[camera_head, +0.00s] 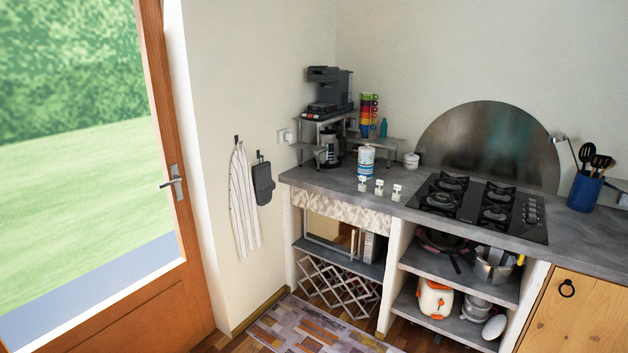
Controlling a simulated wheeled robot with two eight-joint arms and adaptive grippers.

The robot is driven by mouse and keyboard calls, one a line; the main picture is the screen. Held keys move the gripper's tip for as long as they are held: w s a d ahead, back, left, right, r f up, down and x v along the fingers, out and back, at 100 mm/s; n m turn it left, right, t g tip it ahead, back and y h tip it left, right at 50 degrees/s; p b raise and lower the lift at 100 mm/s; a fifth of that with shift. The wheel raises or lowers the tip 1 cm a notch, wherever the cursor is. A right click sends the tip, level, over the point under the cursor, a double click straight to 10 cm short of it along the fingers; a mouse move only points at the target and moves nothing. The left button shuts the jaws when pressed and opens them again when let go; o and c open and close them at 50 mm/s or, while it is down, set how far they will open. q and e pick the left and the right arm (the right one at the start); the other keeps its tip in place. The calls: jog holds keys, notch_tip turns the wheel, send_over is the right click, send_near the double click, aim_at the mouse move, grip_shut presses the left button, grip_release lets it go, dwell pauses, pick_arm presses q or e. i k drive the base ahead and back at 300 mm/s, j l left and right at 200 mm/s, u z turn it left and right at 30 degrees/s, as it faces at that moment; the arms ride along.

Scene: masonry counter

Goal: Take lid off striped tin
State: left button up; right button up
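A striped tin (366,162), white with blue bands, stands upright on the grey masonry counter (330,182), left of the hob. Its top looks pale, with a lid (366,149) seeming to sit on it, though it is too small to be sure. Neither of my grippers shows in the head view.
Several small white items (379,187) stand along the counter's front edge near the tin. A coffee machine (329,92) on a metal shelf, stacked coloured cups (368,112) and a small white pot (411,160) are behind. The gas hob (482,205) is right. A rug (312,328) lies on the floor.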

aim_at(366, 149)
jog(key=i+j+z, duration=0.1)
jog(key=i, duration=0.45)
jog(key=i+j+z, duration=0.15)
jog(key=i, duration=0.4)
jog(key=i+j+z, duration=0.1)
jog(key=i, duration=0.4)
